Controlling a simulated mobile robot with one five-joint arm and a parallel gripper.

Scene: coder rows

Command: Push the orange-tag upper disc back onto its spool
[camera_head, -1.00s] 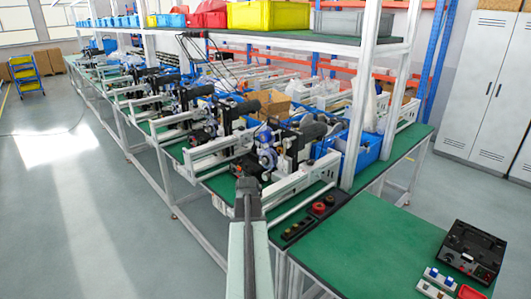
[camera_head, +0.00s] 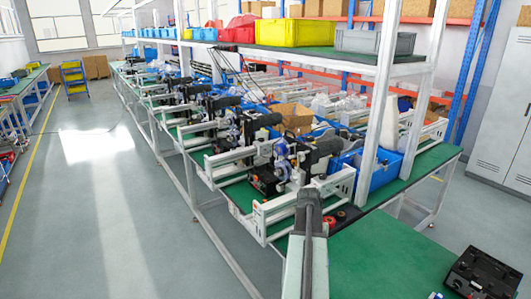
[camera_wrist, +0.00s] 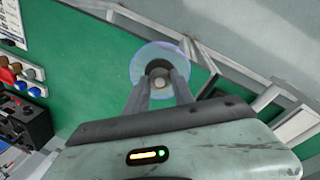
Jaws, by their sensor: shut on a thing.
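My gripper (camera_wrist: 160,90) is in the wrist view with its two fingers close together at the hub of a clear disc with a bluish-purple rim (camera_wrist: 137,66). It is shut on this disc. No orange tag shows on it. In the head view my gripper (camera_head: 308,197) points away from me in front of the nearest machine on the bench, and the held disc is hidden. That machine carries pale purple-blue discs (camera_head: 282,152). Their tags are too small to tell, and I cannot tell which spool is the orange-tag one.
White frame rails (camera_head: 275,215) stick out from the nearest machine close to my gripper. Blue bins (camera_head: 385,170) stand behind it. A shelf with yellow boxes (camera_head: 290,32) hangs above. A black control box (camera_head: 472,272) sits on the green bench at right. The floor at left is clear.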

